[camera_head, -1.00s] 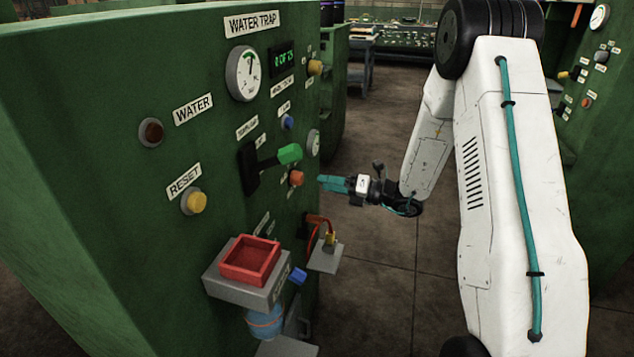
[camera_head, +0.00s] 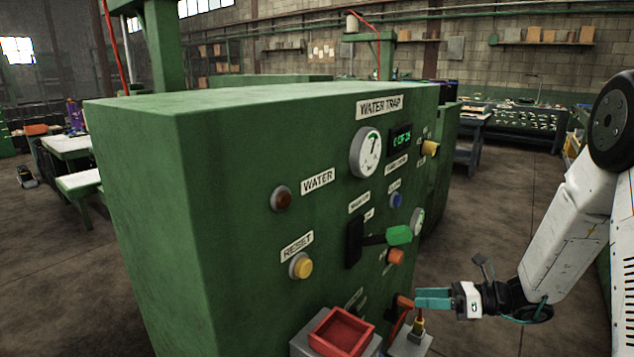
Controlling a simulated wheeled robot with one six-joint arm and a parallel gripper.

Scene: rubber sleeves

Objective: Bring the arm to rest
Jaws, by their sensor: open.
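My gripper (camera_head: 434,299) is at the lower right of the head view, at the end of my white arm. Its teal fingers point left toward the green water trap cabinet (camera_head: 240,200). No object shows in them. The fingertips appear near the orange spout part (camera_head: 402,308) and above a small grey ledge with a brass fitting (camera_head: 418,325). I cannot tell whether they touch anything.
The cabinet front carries a green-handled lever (camera_head: 398,235), a yellow reset button (camera_head: 300,266), a gauge (camera_head: 366,152) and a red tray (camera_head: 342,333) on a grey shelf. Open floor (camera_head: 480,220) lies right of the cabinet. Workbenches (camera_head: 510,122) stand behind.

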